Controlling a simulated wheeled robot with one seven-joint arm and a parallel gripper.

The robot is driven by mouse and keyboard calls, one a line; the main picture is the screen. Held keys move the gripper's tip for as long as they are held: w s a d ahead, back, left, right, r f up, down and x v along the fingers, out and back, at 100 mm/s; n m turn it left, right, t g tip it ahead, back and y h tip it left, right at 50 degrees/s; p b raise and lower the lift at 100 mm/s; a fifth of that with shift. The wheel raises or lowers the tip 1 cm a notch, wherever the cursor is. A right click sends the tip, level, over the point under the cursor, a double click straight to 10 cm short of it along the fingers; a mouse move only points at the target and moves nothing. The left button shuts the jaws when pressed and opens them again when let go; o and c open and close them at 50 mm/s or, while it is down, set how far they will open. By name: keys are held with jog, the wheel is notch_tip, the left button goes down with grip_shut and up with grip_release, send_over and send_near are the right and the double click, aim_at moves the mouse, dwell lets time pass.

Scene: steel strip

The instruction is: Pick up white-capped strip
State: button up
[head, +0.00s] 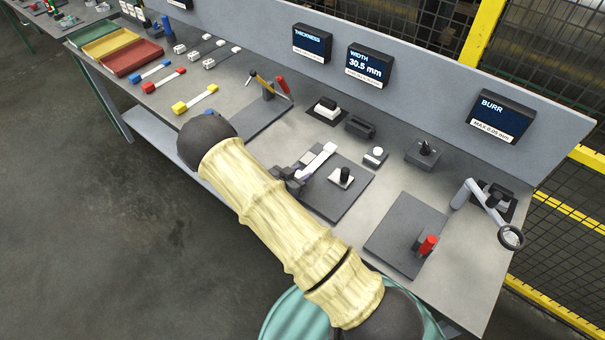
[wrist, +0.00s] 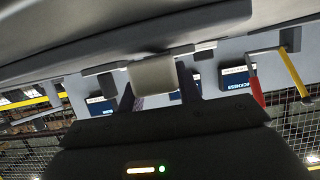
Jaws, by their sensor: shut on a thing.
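A white-capped strip (head: 318,160) is at the grey width-gauge plate in the middle of the bench, in the head view. My gripper (head: 302,173) is shut on its near end, and the strip reaches away to the upper right, beside a black-and-white knob. In the wrist view, a pale white block (wrist: 153,76), apparently the cap, lies between my gripper's two purplish fingers (wrist: 158,92). Whether the strip touches the plate is unclear. The width display (head: 369,66) reads 30.5 mm.
Green, yellow and red trays (head: 132,57) are at far left. A burr plate with red knob (head: 405,235) and a crank (head: 487,208) stand right.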

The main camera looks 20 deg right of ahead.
notch_tip(320, 180, up, 9)
jog(key=shift+r+b, duration=0.15)
jog(key=shift+b, duration=0.75)
